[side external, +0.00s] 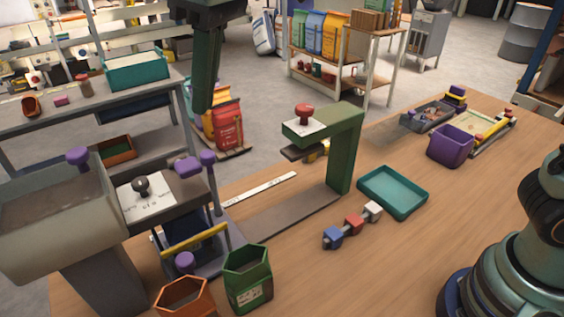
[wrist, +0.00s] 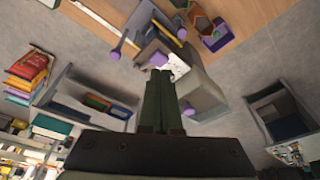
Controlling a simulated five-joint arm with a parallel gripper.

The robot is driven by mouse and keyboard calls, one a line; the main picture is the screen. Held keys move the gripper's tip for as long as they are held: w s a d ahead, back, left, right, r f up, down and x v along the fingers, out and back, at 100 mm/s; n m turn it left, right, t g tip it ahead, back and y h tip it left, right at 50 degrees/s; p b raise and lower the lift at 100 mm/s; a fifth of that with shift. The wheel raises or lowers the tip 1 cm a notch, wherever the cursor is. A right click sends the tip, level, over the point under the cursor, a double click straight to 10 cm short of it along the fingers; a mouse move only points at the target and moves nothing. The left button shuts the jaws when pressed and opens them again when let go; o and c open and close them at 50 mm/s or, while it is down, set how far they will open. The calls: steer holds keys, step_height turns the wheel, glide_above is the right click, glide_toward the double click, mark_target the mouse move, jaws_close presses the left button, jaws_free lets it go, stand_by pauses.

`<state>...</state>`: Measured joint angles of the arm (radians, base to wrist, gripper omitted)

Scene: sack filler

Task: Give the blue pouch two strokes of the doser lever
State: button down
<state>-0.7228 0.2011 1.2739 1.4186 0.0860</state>
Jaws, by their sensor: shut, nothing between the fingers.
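My gripper (side external: 203,108) hangs fingers down, shut and empty, in the air above and behind the filler; it also shows in the wrist view (wrist: 160,82). The filler has a grey hopper (side external: 50,225) and a white plate (side external: 150,203) with a dark knob (side external: 141,184). Purple knobs stand beside it, one on a post (side external: 208,158); which one is the doser lever I cannot tell. An open purple-blue pouch (wrist: 217,42) shows in the wrist view near the green pouch (side external: 248,284) and orange pouch (side external: 182,300). It is not visible in the side view.
A green press-like stand (side external: 345,155) with a red knob (side external: 304,112) stands mid-table. Near it are a teal tray (side external: 395,205), several small blocks (side external: 353,224) and a purple bin (side external: 450,148). A white strip (side external: 258,189) lies along the table. Shelves stand behind.

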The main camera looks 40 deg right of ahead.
mark_target(191, 164)
steer(key=shift+w+a+f, duration=0.75)
steer(key=shift+w+f, duration=0.05)
steer(key=shift+w, duration=0.05)
steer(key=shift+x, duration=3.5)
steer(key=shift+s+d+x, duration=0.1)
steer(key=shift+x, duration=0.7)
steer(key=shift+s+d+x, duration=0.1)
steer(key=shift+d+x, duration=0.05)
steer(key=shift+x, duration=0.6)
steer(key=s+d, duration=0.2)
steer(key=shift+s+r, duration=0.25)
steer(key=shift+r, duration=0.15)
steer(key=shift+a, duration=0.1)
